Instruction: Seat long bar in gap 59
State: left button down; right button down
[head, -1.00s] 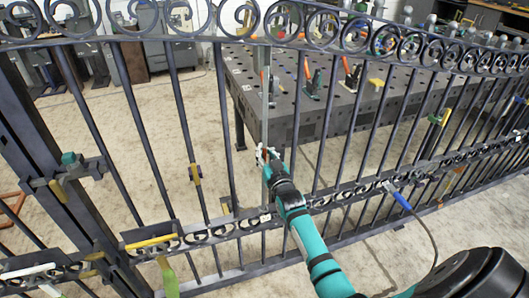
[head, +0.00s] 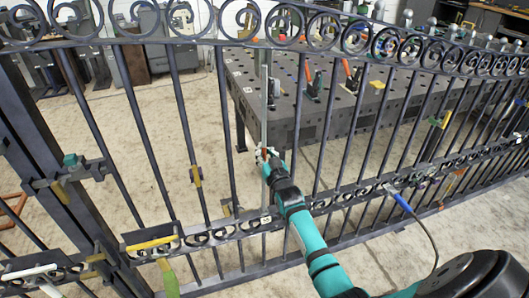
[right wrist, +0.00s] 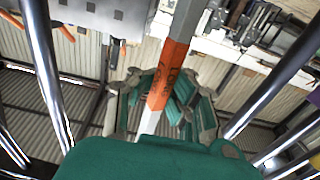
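The long bar (head: 264,100) is a slim pale grey bar, near upright in the gap between two dark pickets of the gate (head: 228,130). My right gripper (head: 265,153) is around it, above the middle scroll rail (head: 328,199). In the right wrist view the bar has an orange marked band (right wrist: 168,75), and the fingers (right wrist: 165,100) close on it from both sides. The bar's top reaches near the upper scroll rail (head: 200,38); whether it touches is unclear. A small white label (head: 265,219) is on the middle rail below the gripper; its number is unreadable. My left gripper is not in view.
A dark perforated table (head: 330,105) with clamps stands behind the gate. Yellow clamps (head: 196,176) and a blue-handled tool (head: 402,202) with a cable are on the gate. A green-handled tool (head: 168,278) hangs at lower left. Pickets stand close on both sides of my gripper.

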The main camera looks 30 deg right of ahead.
jog(key=shift+w+f, duration=0.15)
jog(key=shift+w, duration=0.15)
dwell(0.5)
jog(key=shift+r, duration=0.2)
dwell(0.6)
jog(key=c, duration=1.3)
grip_release()
jog(key=shift+w+d+f, duration=0.1)
jog(key=shift+w+f, duration=0.15)
jog(key=shift+w, duration=0.1)
jog(key=shift+s+f, duration=0.15)
jog(key=shift+s, duration=0.35)
jog(key=v, duration=1.1)
jog(key=shift+s+r, duration=0.15)
jog(key=shift+r, duration=0.2)
